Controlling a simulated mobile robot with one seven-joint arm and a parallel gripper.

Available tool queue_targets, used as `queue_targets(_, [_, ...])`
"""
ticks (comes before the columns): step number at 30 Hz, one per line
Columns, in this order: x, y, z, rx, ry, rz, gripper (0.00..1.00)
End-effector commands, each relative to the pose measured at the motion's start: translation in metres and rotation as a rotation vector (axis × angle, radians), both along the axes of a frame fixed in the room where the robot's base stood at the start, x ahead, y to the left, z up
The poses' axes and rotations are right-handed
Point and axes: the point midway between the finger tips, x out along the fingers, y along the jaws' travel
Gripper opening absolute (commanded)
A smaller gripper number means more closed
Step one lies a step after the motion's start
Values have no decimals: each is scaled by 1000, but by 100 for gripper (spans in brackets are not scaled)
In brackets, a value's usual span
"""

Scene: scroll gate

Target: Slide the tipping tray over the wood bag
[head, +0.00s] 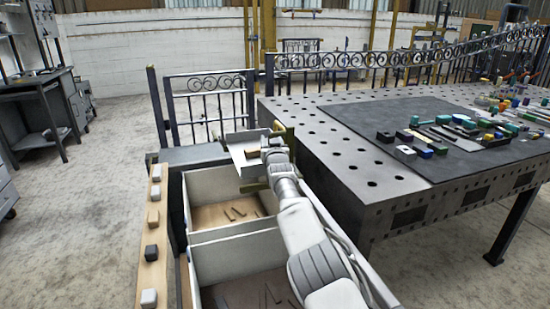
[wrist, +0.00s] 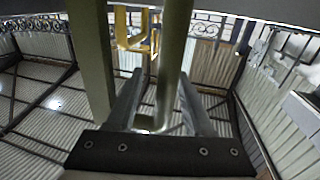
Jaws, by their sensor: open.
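The grey tipping tray (head: 238,148) sits above the far end of the open bins, with a small brown wood piece (head: 252,153) on it. Below are a far pale bin (head: 210,234) and a near pale bin (head: 210,269), both with brown bottoms and dark sticks inside. Neither is clearly marked as the wood bag. My gripper (head: 274,147) is at the tray's right side, beside an olive frame, its fingers hard to make out there. In the wrist view my gripper (wrist: 160,105) is open, with an olive bar (wrist: 174,60) between its fingers; contact is unclear.
A perforated metal table (head: 300,130) stands close on the right, with a dark mat and many small parts. A wooden rail (head: 152,240) with several small blocks runs along the bins' left. A scroll gate (head: 208,105) stands behind.

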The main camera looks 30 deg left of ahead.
Motion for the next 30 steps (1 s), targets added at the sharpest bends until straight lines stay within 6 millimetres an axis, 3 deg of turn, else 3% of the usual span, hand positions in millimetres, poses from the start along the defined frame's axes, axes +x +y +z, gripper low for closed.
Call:
queue_targets(14, [-25,-13,-3,0,5,11,52])
queue_targets(30, [-63,-48,0,-1,4,9,52])
